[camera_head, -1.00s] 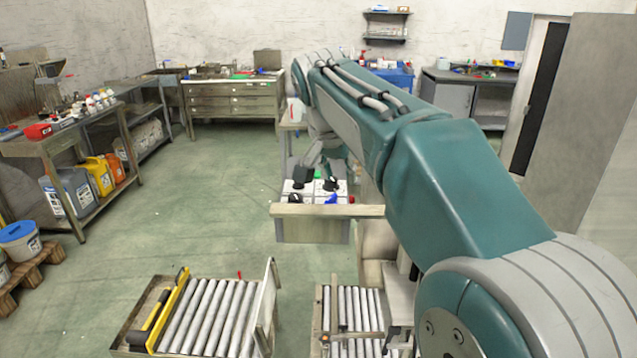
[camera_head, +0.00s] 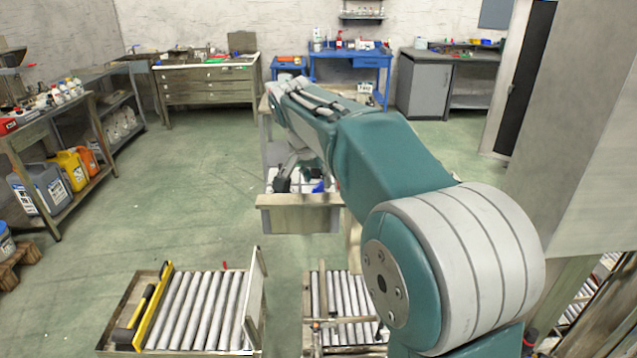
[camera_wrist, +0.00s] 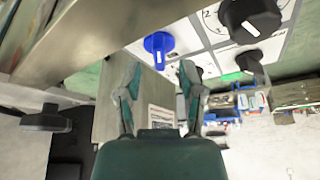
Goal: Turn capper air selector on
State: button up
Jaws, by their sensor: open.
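A control panel with a pale face (camera_wrist: 210,28) shows in the wrist view. It carries a blue knob (camera_wrist: 158,44), a large black knob (camera_wrist: 250,18) and a smaller black knob (camera_wrist: 250,61). I cannot read which one is the capper air selector. My gripper (camera_wrist: 158,72) is open and empty, its fingertips just below the blue knob in the picture and apart on either side of it; contact is not visible. In the head view the blue knob (camera_head: 318,187) and a black knob (camera_head: 282,184) show on the box, partly behind my arm.
A metal rail (camera_wrist: 100,35) crosses the wrist view at upper left, close to the gripper. In the head view, roller conveyors (camera_head: 195,310) (camera_head: 340,300) stand in front of the box. A bench (camera_head: 50,140) is at left; the floor (camera_head: 190,190) between is clear.

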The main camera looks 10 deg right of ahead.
jog(key=shift+a+x, duration=0.2)
jog(key=shift+x, duration=0.65)
jog(key=shift+d, duration=0.3)
grip_shut()
jog(key=n+y, duration=0.1)
jog(key=n, duration=0.1)
jog(key=n+t, duration=0.1)
jog(key=n, duration=0.2)
jog(key=shift+f+n+y, duration=0.1)
jog(key=shift+n+y, duration=0.2)
jog(key=shift+y, duration=0.1)
jog(key=n+y, duration=0.2)
jog(key=n, duration=0.4)
jog(key=shift+s+f, duration=0.1)
jog(key=shift+n+y, duration=0.3)
